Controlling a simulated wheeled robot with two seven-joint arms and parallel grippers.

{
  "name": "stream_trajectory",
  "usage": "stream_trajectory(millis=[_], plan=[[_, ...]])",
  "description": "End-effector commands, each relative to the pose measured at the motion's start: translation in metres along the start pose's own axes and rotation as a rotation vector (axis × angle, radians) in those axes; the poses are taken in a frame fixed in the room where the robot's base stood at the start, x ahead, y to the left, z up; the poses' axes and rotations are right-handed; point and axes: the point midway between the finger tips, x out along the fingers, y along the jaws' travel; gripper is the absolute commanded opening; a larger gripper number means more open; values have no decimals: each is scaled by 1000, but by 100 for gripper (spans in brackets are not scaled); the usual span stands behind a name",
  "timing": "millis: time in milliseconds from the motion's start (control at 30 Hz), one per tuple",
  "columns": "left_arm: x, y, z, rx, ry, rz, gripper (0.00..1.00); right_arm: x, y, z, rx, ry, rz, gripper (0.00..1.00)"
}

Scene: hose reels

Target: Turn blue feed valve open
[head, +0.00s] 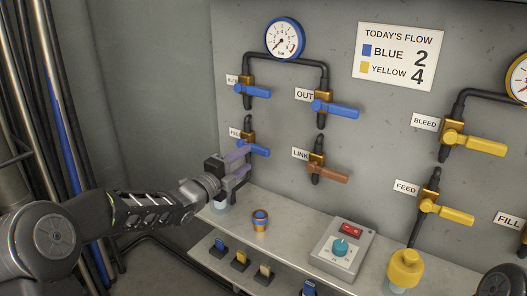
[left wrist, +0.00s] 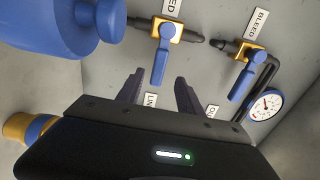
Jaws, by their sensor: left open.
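The blue feed valve (head: 255,149) is on the wall at the lower left of the blue group, its label partly hidden. Its brass body (left wrist: 165,30) and blue lever (left wrist: 159,66) show in the left wrist view. The lever lies crosswise in the head view, pointing right. My left gripper (head: 238,164) is open at this lever and hides part of it. In the left wrist view the lever's end lies between the two fingertips (left wrist: 158,86); whether they touch it I cannot tell. My right gripper is not in view.
The blue bleed (head: 254,91), blue out (head: 338,108) and brown link (head: 328,172) levers are nearby. A blue gauge (head: 285,39) hangs above. Below is a shelf with a brass-and-blue fitting (head: 260,220) and a control box (head: 342,250). Yellow valves (head: 475,143) are at right.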

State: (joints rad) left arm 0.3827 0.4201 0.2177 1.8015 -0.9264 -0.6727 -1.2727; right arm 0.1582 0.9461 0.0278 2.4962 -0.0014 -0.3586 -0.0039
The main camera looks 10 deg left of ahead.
Motion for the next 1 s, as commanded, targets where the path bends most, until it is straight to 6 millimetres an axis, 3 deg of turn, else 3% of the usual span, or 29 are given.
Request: stream_trajectory(millis=[267, 700, 1000], plan=[[14, 1, -1, -4, 2, 1, 44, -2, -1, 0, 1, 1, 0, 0], [74, 2, -1, -5, 1, 3, 44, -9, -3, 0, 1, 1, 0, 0], [78, 2, -1, -5, 0, 3, 44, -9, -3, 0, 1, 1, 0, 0]])
